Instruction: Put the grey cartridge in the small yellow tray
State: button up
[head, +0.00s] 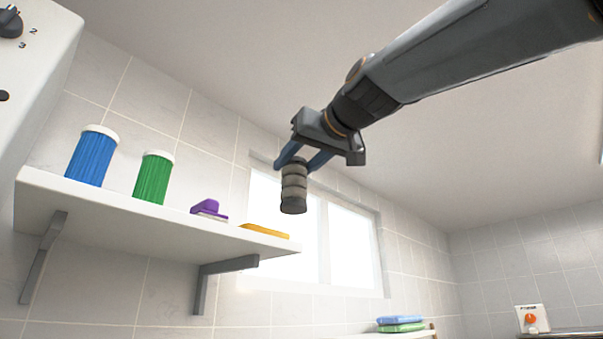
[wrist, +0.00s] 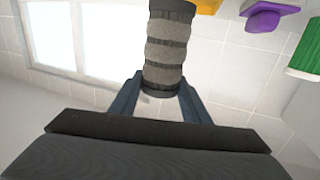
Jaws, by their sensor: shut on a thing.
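The grey cartridge (head: 294,186) is a ribbed grey cylinder with dark bands and a dark end. My gripper (head: 302,162) is shut on its upper part and holds it upright in the air, in front of the window. In the wrist view the cartridge (wrist: 166,50) stands out between the two blue fingers of my gripper (wrist: 160,95). The small yellow tray (head: 264,231) lies at the right end of the white shelf, left of and lower in the picture than the cartridge. Its inside is hidden from below. A yellow part of it (wrist: 205,5) shows at the top of the wrist view.
The white shelf (head: 130,215) on grey brackets also holds a blue cartridge (head: 91,157), a green cartridge (head: 153,179) and a purple object (head: 208,208). Folded blue and green towels (head: 401,325) lie low at right. The air around my gripper looks clear.

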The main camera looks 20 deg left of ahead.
jog(key=shift+w+a+p, duration=0.25)
jog(key=shift+a+p, duration=0.15)
jog(key=shift+a, duration=0.2)
jog(key=shift+w+a+p, duration=0.2)
jog(key=shift+a+p, duration=0.15)
jog(key=shift+a, duration=0.25)
jog(key=w+a+f+p, duration=0.2)
jog(key=w+a+f, duration=0.2)
jog(key=a, duration=0.4)
jog(key=shift+w+p, duration=0.2)
jog(key=shift+p, duration=0.1)
jog(key=shift+a, duration=0.1)
jog(key=o, duration=1.4)
jog(key=shift+f, duration=0.1)
jog(key=shift+s, duration=0.1)
